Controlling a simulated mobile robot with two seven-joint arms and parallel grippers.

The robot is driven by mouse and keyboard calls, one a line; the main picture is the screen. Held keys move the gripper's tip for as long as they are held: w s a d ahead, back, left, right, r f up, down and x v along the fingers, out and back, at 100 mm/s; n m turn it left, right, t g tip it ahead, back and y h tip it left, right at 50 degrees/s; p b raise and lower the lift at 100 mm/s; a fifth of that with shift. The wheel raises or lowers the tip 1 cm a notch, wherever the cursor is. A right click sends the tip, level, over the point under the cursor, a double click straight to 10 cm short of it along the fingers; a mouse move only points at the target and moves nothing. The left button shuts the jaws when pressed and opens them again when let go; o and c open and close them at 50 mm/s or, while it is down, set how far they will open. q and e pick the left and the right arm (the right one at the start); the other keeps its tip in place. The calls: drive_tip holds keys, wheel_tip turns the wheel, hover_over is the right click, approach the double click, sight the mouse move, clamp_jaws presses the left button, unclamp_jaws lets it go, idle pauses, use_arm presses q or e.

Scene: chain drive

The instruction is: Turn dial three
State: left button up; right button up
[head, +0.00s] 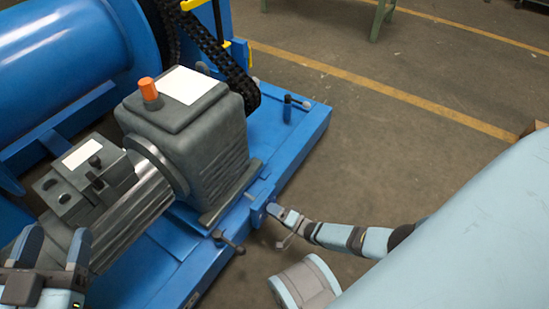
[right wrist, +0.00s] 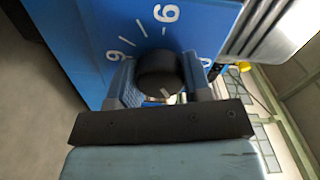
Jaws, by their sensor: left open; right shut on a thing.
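A black round dial (right wrist: 158,70) sits on a blue plate (right wrist: 100,25) with white marks and numerals, in the right wrist view. My right gripper (right wrist: 160,84) is shut on this dial, with one finger on each side. Which number dial it is, I cannot tell. In the head view my right gripper (head: 270,210) is at the side of the blue base frame (head: 292,130), and the dial is hard to make out there. My left gripper (head: 54,244) is open and empty at the lower left, in front of the grey motor (head: 125,205).
A grey gearbox (head: 190,120) with an orange cap (head: 148,90) stands on the base. A black chain (head: 225,60) runs behind it. A small T-handle (head: 228,242) sticks out near my right gripper. Open floor (head: 370,140) lies to the right.

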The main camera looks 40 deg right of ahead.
idle(0.3)
drive_tip(key=o, duration=0.9)
use_arm(q)
drive_tip(key=n+p, duration=0.1)
drive_tip(key=s+d+n+g+p, duration=0.1)
drive_tip(key=p, duration=0.1)
drive_tip(key=shift+s+f+y, duration=0.2)
drive_tip(key=shift+f+y, duration=0.1)
drive_tip(key=shift+y, duration=0.1)
use_arm(e)
drive_tip(key=v, duration=1.4)
drive_tip(key=shift+w, duration=0.1)
use_arm(q)
drive_tip(key=shift+r, duration=0.1)
